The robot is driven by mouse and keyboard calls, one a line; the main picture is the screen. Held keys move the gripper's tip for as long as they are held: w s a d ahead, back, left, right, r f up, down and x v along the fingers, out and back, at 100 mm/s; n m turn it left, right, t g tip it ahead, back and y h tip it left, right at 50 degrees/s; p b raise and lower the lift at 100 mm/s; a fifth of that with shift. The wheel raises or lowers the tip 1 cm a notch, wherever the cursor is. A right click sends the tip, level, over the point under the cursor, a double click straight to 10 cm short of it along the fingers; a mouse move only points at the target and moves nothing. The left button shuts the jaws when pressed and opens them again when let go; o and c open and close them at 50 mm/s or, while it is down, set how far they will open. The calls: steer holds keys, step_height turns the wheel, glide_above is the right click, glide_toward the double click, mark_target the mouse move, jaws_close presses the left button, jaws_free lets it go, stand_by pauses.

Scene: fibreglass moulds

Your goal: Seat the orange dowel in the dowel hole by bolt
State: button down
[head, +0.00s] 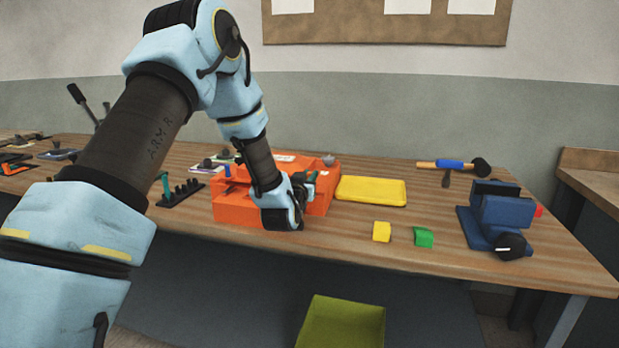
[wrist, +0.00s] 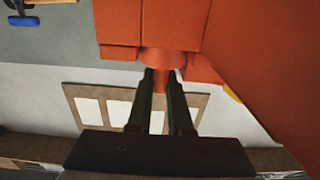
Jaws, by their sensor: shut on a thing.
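The orange mould (head: 232,208) stands on the workbench, partly hidden behind my arm. My gripper (wrist: 160,76) is shut on the orange dowel (wrist: 160,84), a narrow orange piece between its fingertips in the wrist view. The dowel's far end meets a wider round orange part (wrist: 168,60) at the mould's edge; I cannot tell whether it is inside a hole or only in front of it. In the head view my gripper (head: 308,181) is at the mould's right part, and the dowel is hidden there. I cannot make out the bolt or the dowel hole clearly.
A yellow tray (head: 371,191) lies right of the mould. A yellow block (head: 381,232), a green block (head: 424,237) and a blue vise (head: 500,215) stand further right. A hammer (head: 455,165) lies behind. A black rack (head: 180,193) stands left. An olive bin (head: 342,325) is below the bench.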

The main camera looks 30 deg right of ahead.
steer(key=c, duration=1.1)
jaws_free()
steer(key=shift+f, duration=0.1)
steer(key=b+v, duration=0.2)
steer(key=v, duration=1)
steer(key=shift+b, duration=0.4)
